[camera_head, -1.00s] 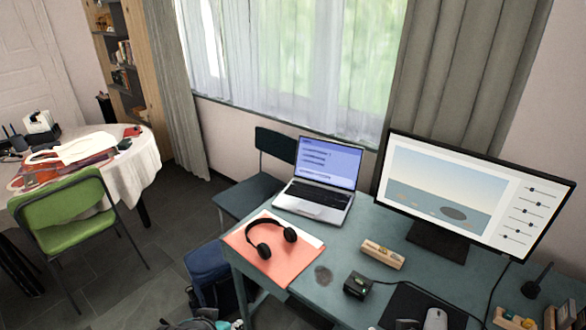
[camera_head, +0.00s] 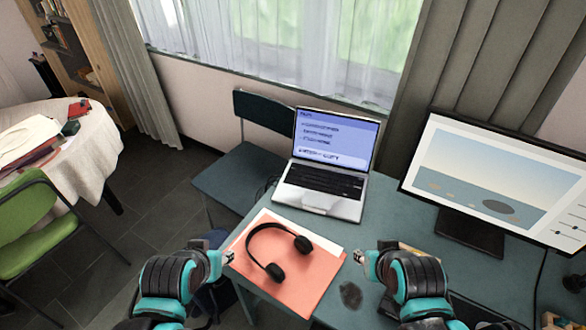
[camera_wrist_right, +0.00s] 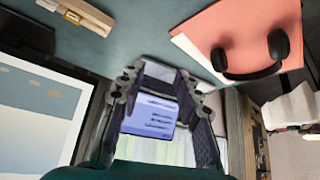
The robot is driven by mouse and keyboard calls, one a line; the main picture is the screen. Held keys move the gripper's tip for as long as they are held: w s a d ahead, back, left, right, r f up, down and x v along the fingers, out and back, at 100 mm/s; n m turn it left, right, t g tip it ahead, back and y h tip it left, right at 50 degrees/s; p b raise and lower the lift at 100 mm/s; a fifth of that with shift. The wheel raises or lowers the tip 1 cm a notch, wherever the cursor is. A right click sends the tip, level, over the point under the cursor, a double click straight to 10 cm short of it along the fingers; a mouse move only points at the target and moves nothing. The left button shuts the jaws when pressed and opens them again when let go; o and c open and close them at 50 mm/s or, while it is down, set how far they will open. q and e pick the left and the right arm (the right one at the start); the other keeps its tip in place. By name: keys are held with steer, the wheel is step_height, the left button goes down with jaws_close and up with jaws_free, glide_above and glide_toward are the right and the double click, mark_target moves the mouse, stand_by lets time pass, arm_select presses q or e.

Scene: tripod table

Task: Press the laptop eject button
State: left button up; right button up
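The open laptop (camera_head: 324,171) stands on the blue-green desk, with a lit blue screen and dark keyboard. No eject button can be made out at this size. The screen also shows in the right wrist view (camera_wrist_right: 150,117), between the gripper fingers. My left gripper (camera_head: 228,257) is in front of and left of the laptop, beside the orange folder; its opening is too small to judge. My right gripper (camera_head: 360,257) is in front of and right of the laptop, apart from it. In the right wrist view its fingers (camera_wrist_right: 163,73) are spread and empty.
Black headphones (camera_head: 268,256) lie on an orange folder (camera_head: 305,287) in front of the laptop. A large monitor (camera_head: 490,190) stands to the right. A dark chair (camera_head: 240,180) is behind the desk's left edge. Bare desk (camera_head: 395,210) lies between laptop and monitor.

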steer(key=shift+w, duration=0.1)
jaws_close()
stand_by(0.9)
